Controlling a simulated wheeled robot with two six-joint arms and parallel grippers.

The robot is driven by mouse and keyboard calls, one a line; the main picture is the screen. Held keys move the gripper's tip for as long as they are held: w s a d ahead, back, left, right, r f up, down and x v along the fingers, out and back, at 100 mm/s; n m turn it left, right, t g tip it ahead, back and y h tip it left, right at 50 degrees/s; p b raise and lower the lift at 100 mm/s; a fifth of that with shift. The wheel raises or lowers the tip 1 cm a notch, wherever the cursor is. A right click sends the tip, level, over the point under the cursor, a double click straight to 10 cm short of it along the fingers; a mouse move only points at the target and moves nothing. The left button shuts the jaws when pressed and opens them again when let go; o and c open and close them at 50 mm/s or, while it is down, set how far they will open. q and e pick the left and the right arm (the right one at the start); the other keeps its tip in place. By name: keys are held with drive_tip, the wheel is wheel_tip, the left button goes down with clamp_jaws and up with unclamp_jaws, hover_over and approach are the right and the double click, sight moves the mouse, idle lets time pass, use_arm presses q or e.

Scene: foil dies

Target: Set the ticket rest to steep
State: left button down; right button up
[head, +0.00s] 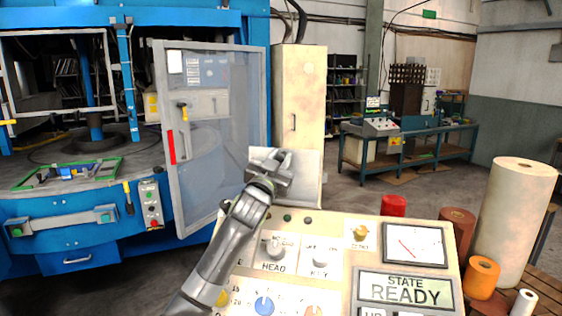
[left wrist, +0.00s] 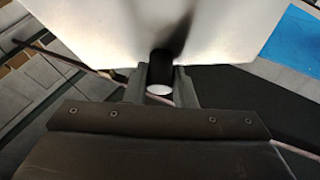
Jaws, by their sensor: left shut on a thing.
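The ticket rest appears to be the pale plate (head: 308,180) standing up behind the back edge of the control console (head: 345,223). It shows in the left wrist view as a broad white sheet (left wrist: 105,30). A short black knob with a white end (left wrist: 160,75) sticks out from it. My left gripper (head: 272,167) is shut on this knob, with one finger on each side of it. The gripper hides part of the plate in the head view, and I cannot tell its exact tilt. My right gripper is not in view.
Foil rolls (head: 519,215) stand at the right. A blue press (head: 60,235) with an open clear door (head: 205,150) stands at the left.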

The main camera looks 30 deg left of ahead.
use_arm(q)
drive_tip(key=c, duration=1.5)
unclamp_jaws()
drive_tip(key=shift+f, duration=0.15)
drive_tip(key=o, duration=0.3)
drive_tip(key=b+v, duration=0.5)
drive_tip(key=v, duration=1.2)
drive_tip(key=shift+s+b, duration=0.25)
drive_tip(key=shift+b, duration=0.1)
